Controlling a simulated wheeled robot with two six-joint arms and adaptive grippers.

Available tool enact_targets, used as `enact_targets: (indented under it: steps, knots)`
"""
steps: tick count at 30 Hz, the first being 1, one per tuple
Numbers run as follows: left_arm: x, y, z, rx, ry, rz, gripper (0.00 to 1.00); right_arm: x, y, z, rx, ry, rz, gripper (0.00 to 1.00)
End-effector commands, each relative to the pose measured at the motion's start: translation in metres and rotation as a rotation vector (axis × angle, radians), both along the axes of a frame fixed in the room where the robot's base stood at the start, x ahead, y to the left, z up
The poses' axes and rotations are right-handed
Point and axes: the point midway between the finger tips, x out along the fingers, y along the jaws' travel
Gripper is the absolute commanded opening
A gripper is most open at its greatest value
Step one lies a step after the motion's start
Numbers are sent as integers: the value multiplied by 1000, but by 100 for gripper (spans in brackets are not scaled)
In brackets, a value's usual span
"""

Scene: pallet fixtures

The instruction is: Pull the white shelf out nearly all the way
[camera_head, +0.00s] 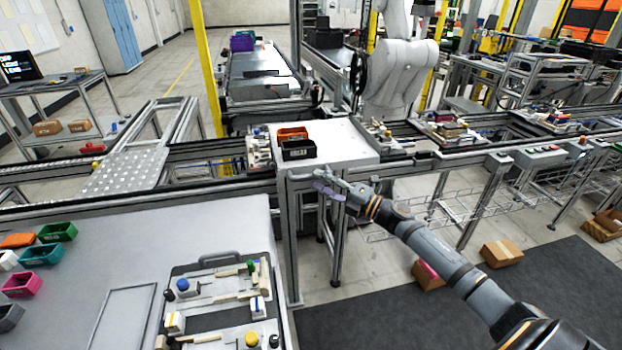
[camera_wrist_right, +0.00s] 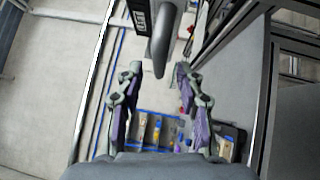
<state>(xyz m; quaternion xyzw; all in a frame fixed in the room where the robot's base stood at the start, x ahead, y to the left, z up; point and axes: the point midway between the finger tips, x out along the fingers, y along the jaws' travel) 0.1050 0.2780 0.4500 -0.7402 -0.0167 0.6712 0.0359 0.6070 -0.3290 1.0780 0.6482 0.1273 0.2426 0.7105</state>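The white shelf (camera_head: 348,138) lies level between the rails in the middle of the head view, carrying an orange bin and a black bin. My right gripper (camera_head: 318,183) is at its front edge, reaching in from the lower right. In the right wrist view, my right gripper (camera_wrist_right: 159,70) has its fingers spread. A grey curved handle (camera_wrist_right: 163,42) comes down between the fingertips, with visible gaps on both sides. I cannot tell whether the handle touches either finger. My left gripper is not in view.
The orange bin (camera_head: 292,134) and black bin (camera_head: 298,149) stand on the shelf's left part. A grey table (camera_head: 190,235) with a tool tray and coloured bins is at the front left. Cardboard boxes (camera_head: 501,253) lie on the floor at right. Dark matting covers the front floor.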

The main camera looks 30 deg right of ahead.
Motion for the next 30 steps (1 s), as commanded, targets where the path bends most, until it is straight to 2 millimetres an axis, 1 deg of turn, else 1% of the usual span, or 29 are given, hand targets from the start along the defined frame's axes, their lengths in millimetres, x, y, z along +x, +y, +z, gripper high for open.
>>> enact_targets:
  steps: [1, 7, 11, 18, 20, 24, 27, 30]
  knots:
    - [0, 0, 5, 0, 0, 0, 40, 6, 4, 5, 5, -3, -2, 37]
    - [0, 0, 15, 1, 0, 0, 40, 26, 15, 8, 3, -1, -1, 37]
    - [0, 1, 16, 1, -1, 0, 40, 32, 19, 6, 1, 3, 0, 37]
    - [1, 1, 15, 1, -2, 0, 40, 32, 20, 5, -2, 3, 1, 37]
    - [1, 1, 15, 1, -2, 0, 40, 32, 20, 5, -2, 3, 1, 31]
    - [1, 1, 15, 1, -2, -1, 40, 32, 20, 5, -2, 3, 1, 12]
    - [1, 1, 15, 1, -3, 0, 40, 32, 20, 5, -2, 3, 1, 0]
    - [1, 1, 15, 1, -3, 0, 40, 32, 20, 5, -2, 3, 0, 0]
